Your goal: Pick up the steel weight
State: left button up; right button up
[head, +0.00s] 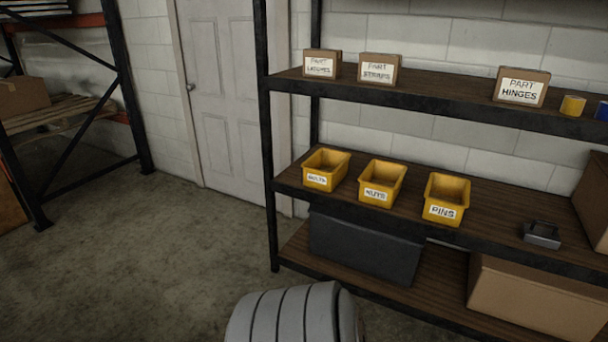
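A small grey metal block with a dark raised handle, which looks like the steel weight (541,236), sits on the middle shelf board at the right of the head view. It stands upright near the front edge of the board, to the right of the yellow bin labelled PINS and apart from it. Nothing covers it. Neither of my grippers shows in this view.
Yellow bins for nuts (382,184) and pins (447,199), and a third (326,170), share the middle board (490,220). A cardboard box (594,205) stands right of the weight. Boxes (521,87) line the upper board. Open floor (150,260) lies left.

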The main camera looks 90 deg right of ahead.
aim_at(533, 234)
jog(key=z, duration=4.2)
jog(key=i+z, duration=0.1)
jog(key=i+j, duration=0.3)
jog(key=i, duration=0.25)
jog(key=i+j, duration=0.3)
jog(key=i, duration=0.25)
jog(key=i+j+z, duration=0.1)
jog(key=i+j, duration=0.2)
jog(key=i, duration=0.25)
